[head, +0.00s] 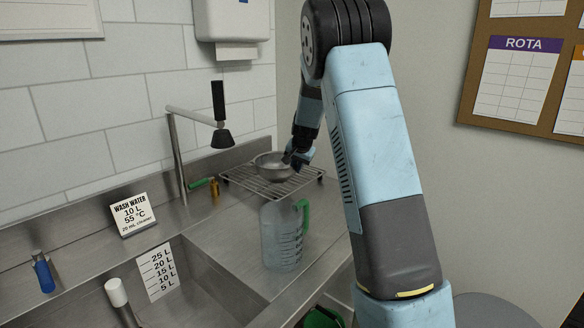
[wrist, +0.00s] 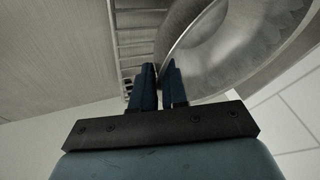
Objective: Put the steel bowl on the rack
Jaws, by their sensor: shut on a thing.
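The steel bowl (head: 270,166) is at the wire rack (head: 305,178) at the back of the steel counter, over the rack's wires. Whether its base touches the wires is hard to tell. My gripper (head: 292,158) is at the bowl's right rim. In the wrist view the two blue fingers (wrist: 159,85) are shut on the rim of the bowl (wrist: 240,50), which fills the upper right. Some of the rack's wires (wrist: 128,40) show to the left of the bowl there.
A clear measuring jug (head: 281,238) with a green handle stands in front of the rack. A tap (head: 178,150), a small amber bottle (head: 214,188) and a wash water sign (head: 130,214) are to the left. The sink (head: 195,290) is at front left.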

